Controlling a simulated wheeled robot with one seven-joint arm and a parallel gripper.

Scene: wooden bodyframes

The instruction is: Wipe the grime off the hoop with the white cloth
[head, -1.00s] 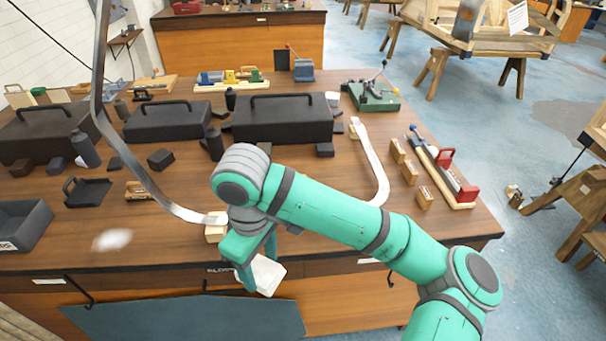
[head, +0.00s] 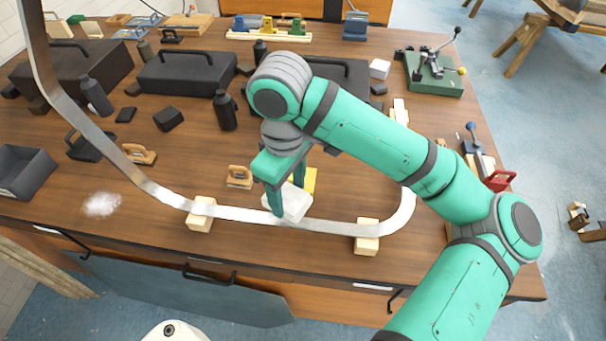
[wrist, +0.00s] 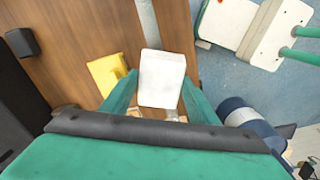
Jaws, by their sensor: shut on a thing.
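The hoop (head: 236,213) is a thin pale metal strip. It rises at the left, runs along the front of the bench and curves back at the right. It rests on light wooden blocks, one on the left (head: 200,214) and one on the right (head: 367,238). My gripper (head: 286,200) is shut on the white cloth (head: 293,205), over the strip's front run between these blocks. The cloth seems to touch the strip, but exact contact is hard to tell. The cloth also shows between my fingers in the wrist view (wrist: 162,75). I cannot make out grime on the strip.
A yellow block (head: 310,180) stands just behind the cloth. A wooden-handled tool (head: 239,177) lies to its left. A white smudge (head: 102,204) marks the bench at the left. Dark cases, including one behind left (head: 187,73), and a green press (head: 434,72) stand farther back.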

